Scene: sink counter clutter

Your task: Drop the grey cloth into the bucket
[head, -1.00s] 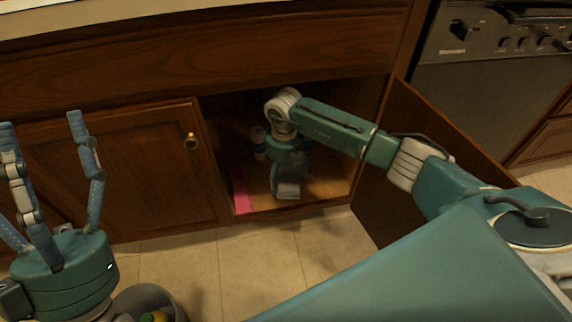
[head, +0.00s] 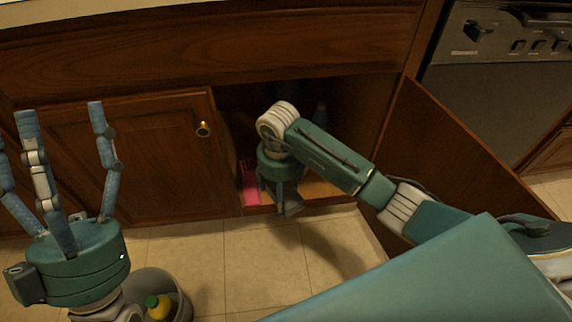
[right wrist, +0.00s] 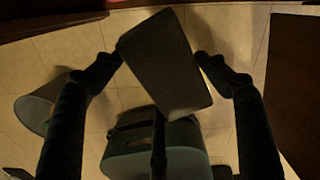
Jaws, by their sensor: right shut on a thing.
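The grey cloth (right wrist: 165,65) looks like a dark, stiff rectangle between the fingertips of my right gripper (right wrist: 159,60) in the right wrist view. In the head view the cloth (head: 292,208) hangs below my right gripper (head: 284,194) at the cabinet's front edge, partly hidden by the fingers. The grey bucket (head: 181,298) stands on the floor at the lower left, with a yellow bottle with a green cap in it. It also shows at the left of the right wrist view (right wrist: 35,112). My left gripper (head: 61,115) is open and empty, fingers up, left of the bucket.
The open cabinet door (head: 455,140) stands to the right of my right arm. The left door (head: 150,165) is shut. A pink item (head: 250,186) lies on the cabinet floor, and a dim bottle (head: 321,112) stands deeper inside. The tiled floor (head: 250,260) before the cabinet is clear.

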